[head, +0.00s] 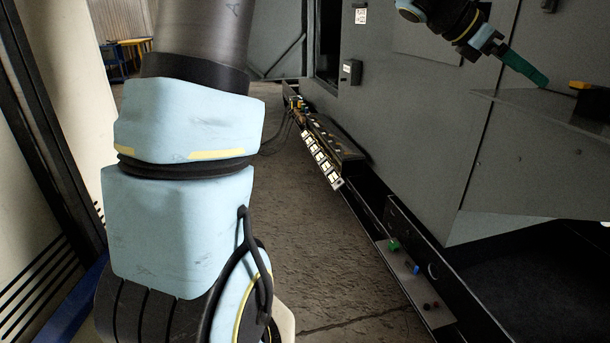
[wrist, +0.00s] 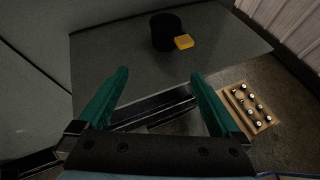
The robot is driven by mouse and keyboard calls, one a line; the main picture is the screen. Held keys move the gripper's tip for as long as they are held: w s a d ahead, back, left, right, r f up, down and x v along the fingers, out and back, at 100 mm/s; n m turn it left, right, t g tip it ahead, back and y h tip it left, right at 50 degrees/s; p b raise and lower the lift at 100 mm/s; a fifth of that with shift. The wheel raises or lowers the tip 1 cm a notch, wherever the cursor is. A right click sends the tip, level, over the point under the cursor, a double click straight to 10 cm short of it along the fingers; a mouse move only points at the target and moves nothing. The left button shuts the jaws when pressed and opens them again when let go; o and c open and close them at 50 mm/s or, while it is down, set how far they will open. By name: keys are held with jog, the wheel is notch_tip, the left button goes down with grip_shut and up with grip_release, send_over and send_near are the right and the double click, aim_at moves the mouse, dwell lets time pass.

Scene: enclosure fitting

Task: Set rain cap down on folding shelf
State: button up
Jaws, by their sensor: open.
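The rain cap, as I take it, is a black round piece (wrist: 166,31) with a yellow block (wrist: 184,42) at its side. It sits upright on the grey folding shelf (wrist: 115,55), towards its far edge in the wrist view. In the head view the shelf (head: 520,185) juts out at the right, and the dark cap (head: 594,104) is partly cut off by the frame edge. My gripper (wrist: 160,74) is open and empty, its green fingers spread short of the cap and apart from it. The gripper also shows in the head view (head: 540,78).
A grey cabinet wall (head: 420,110) stands behind the shelf. A tan board with several round pieces (wrist: 250,105) lies below the shelf's right side. A low ledge with green and blue parts (head: 415,280) runs along the cabinet foot. The floor (head: 320,260) between is clear.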

jog(key=w+a+f+m+t+y, duration=0.15)
jog(key=a+f+m+y, duration=0.25)
jog(key=a+f, duration=0.7)
jog(key=w+a+f+m+t+y, duration=0.1)
jog(key=a+f+m+t+y, duration=0.2)
jog(key=a+f, duration=0.75)
jog(key=s+a+f+m+y, duration=0.1)
jog(key=s+a+m, duration=0.1)
jog(key=a, duration=0.6)
jog(key=s+a+m+y, duration=0.2)
jog(key=s+a+m, duration=0.1)
jog(key=a, duration=0.4)
jog(key=s+a+f+m+g+y, duration=0.1)
jog(key=s+a+m+y, duration=0.1)
jog(key=a, duration=0.6)
jog(key=shift+s+a+f+m, duration=0.35)
jog(key=shift+s+m, duration=0.1)
jog(key=shift+m, duration=0.75)
jog(key=shift+d, duration=0.1)
jog(key=shift+c, duration=0.2)
